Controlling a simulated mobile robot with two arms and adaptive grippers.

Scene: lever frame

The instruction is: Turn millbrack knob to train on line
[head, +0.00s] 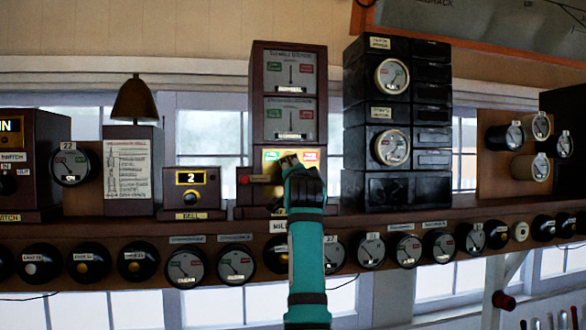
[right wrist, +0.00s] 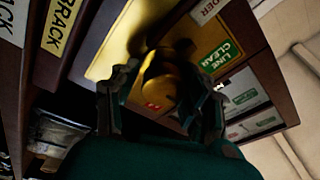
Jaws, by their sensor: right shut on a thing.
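The tall brown block instrument (head: 257,105) stands on the shelf at the centre, with two grey dial panels above a brass-yellow panel. The lowest, brass panel carries a round brass knob (right wrist: 165,78), seen in the right wrist view. A green LINE CLEAR label (right wrist: 218,60) sits beside the knob, and a small red mark (right wrist: 152,106) shows below it. My right gripper (head: 291,163) covers part of this panel in the head view. In the right wrist view its fingers (right wrist: 165,92) are on both sides of the knob, shut on it. The knob's exact pointing is unclear. My left gripper is not in view.
A bell box marked 2 (head: 191,191) stands left of the instrument, and a black dial stack (head: 378,110) stands to its right. A row of round dials (head: 186,266) runs along the shelf front (head: 90,230) below.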

